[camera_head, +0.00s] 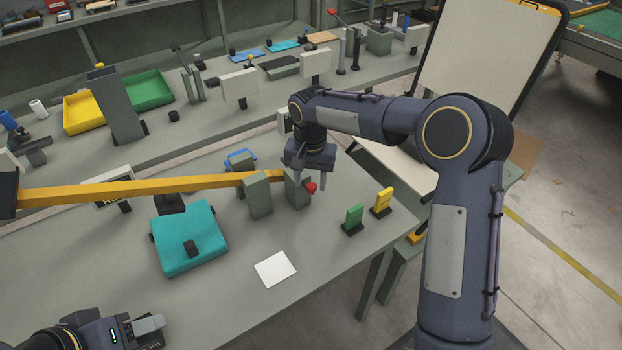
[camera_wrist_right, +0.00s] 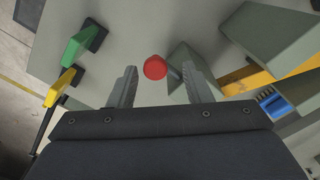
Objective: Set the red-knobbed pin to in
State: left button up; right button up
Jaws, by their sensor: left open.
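The red-knobbed pin shows its round red knob (camera_head: 312,187) at the right side of a grey post (camera_head: 297,190) on the front table. The knob also shows in the right wrist view (camera_wrist_right: 155,67). My right gripper (camera_head: 309,178) is open over it, fingers pointing down. In the wrist view the knob appears between the two fingertips, with a gap on each side. I cannot tell whether the knob is fully at fingertip depth. My left gripper (camera_head: 150,332) is open and empty at the bottom left, far from the pin.
A yellow bar (camera_head: 130,189) runs from the left to the grey posts. A teal case (camera_head: 190,236), a white card (camera_head: 275,268), a green handle piece (camera_head: 353,217) and a yellow one (camera_head: 381,201) sit on the table nearby.

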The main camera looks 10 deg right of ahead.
notch_tip(320, 180, up, 8)
jog(key=shift+f, duration=0.1)
dwell(0.4)
jog(key=shift+s, duration=0.1)
jog(key=s+d+r+n+t+y, duration=0.15)
jog(key=s+d, duration=0.25)
jog(key=s, duration=0.8)
jog(key=s+d+r+n+t+y, duration=0.1)
jog(key=s+d+r+t, duration=0.3)
jog(key=s, duration=0.7)
jog(key=s+f+y, duration=0.1)
jog(key=s+f, duration=0.5)
jog(key=s, duration=0.2)
jog(key=shift+s+a+n, duration=0.35)
jog(key=shift+a+n, duration=0.05)
jog(key=shift+n, duration=0.05)
